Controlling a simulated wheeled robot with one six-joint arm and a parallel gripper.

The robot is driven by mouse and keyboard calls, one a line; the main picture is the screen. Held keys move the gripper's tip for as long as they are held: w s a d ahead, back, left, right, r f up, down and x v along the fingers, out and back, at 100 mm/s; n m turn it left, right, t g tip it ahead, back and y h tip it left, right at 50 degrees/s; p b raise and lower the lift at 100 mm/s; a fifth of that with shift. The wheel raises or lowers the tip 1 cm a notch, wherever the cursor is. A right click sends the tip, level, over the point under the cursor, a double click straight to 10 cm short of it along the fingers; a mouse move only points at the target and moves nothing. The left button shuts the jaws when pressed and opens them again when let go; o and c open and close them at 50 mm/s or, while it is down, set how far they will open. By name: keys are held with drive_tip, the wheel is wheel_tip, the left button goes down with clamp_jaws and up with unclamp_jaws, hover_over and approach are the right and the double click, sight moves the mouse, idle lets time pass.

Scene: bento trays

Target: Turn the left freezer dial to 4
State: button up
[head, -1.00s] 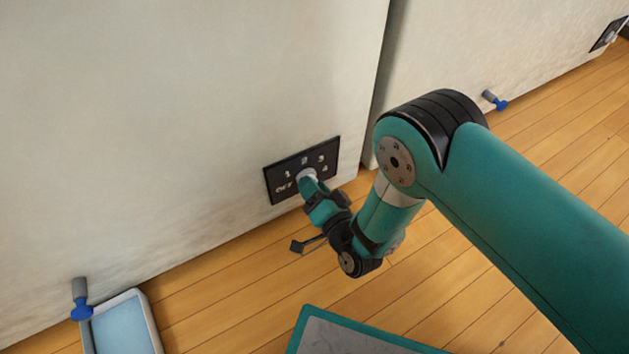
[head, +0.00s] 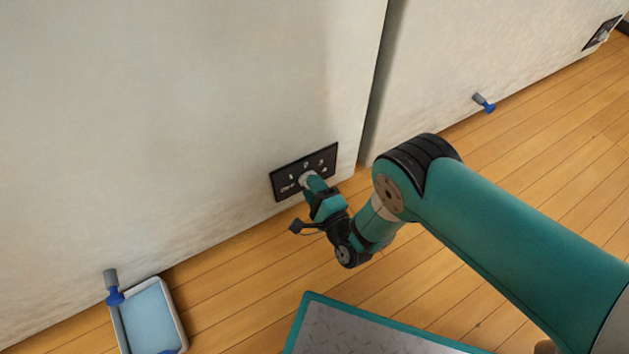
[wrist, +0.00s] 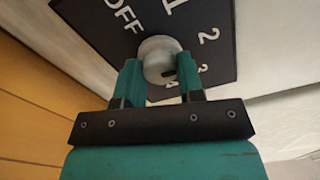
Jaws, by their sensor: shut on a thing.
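The left freezer dial is a round pale knob (wrist: 158,50) on a dark plate (head: 291,172) low on the left pale freezer front. The plate bears white marks, with OFF readable in the wrist view. My gripper (wrist: 160,80) is shut on the knob, with one teal finger at each side of it. In the head view my gripper (head: 312,184) reaches the plate and covers part of it. A short dark mark on the knob lies toward the lower right in the wrist view. I cannot tell exactly which number it points at.
A second pale front stands to the right, with its own dark dial plate (head: 602,34). Blue-tipped drain spouts (head: 484,103) stick out low on the fronts. A blue tray (head: 152,315) lies on the wooden floor under the left spout (head: 112,287).

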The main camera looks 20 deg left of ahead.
drive_tip(key=shift+m+b, duration=0.7)
drive_tip(key=shift+m, duration=8.6)
drive_tip(key=o, duration=0.9)
